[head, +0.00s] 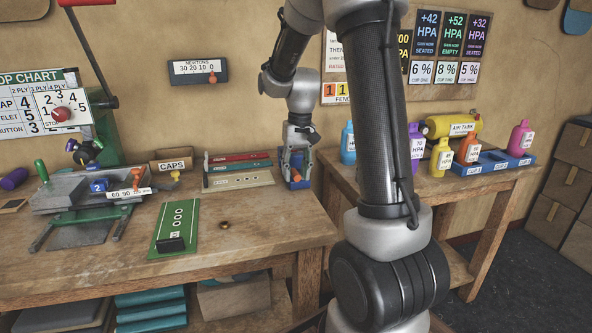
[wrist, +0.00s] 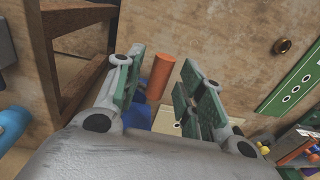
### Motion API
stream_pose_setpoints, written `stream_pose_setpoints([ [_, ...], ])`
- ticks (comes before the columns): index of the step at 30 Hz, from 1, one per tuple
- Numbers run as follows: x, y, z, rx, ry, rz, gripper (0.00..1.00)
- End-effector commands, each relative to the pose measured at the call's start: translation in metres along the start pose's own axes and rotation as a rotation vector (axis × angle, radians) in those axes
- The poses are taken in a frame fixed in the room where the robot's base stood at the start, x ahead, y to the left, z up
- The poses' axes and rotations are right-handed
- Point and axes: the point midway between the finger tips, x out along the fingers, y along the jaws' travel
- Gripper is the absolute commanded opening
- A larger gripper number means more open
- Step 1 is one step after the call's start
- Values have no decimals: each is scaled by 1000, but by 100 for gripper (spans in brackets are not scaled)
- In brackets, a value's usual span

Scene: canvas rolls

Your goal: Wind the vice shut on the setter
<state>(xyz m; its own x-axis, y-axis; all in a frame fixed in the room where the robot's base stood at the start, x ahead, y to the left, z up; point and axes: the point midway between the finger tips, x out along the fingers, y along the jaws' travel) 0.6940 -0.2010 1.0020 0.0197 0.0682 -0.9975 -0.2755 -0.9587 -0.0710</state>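The vice (head: 305,179) is blue and stands at the right end of the wooden bench in the head view. Its orange handle (head: 296,174) shows low on its front. In the wrist view the orange handle (wrist: 160,76) lies between my finger pads, with some blue of the vice (wrist: 137,117) beneath. My gripper (wrist: 164,66) is open, one green-padded finger on each side of the handle, with small gaps visible. In the head view my gripper (head: 298,148) points down over the vice. I cannot make out the setter; the vice jaws are largely hidden.
A green strip with holes (head: 178,222) and a small brass piece (head: 224,224) lie on the bench (head: 260,225). A second table (head: 480,185) with bottles is at right.

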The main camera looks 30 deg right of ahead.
Motion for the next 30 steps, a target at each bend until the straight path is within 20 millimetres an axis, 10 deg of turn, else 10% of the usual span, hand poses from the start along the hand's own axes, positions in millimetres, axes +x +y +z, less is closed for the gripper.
stream_pose_setpoints([
  [6,0,0,0,0,1,0,0],
  [30,-2,2,-3,0,8,-16,0],
])
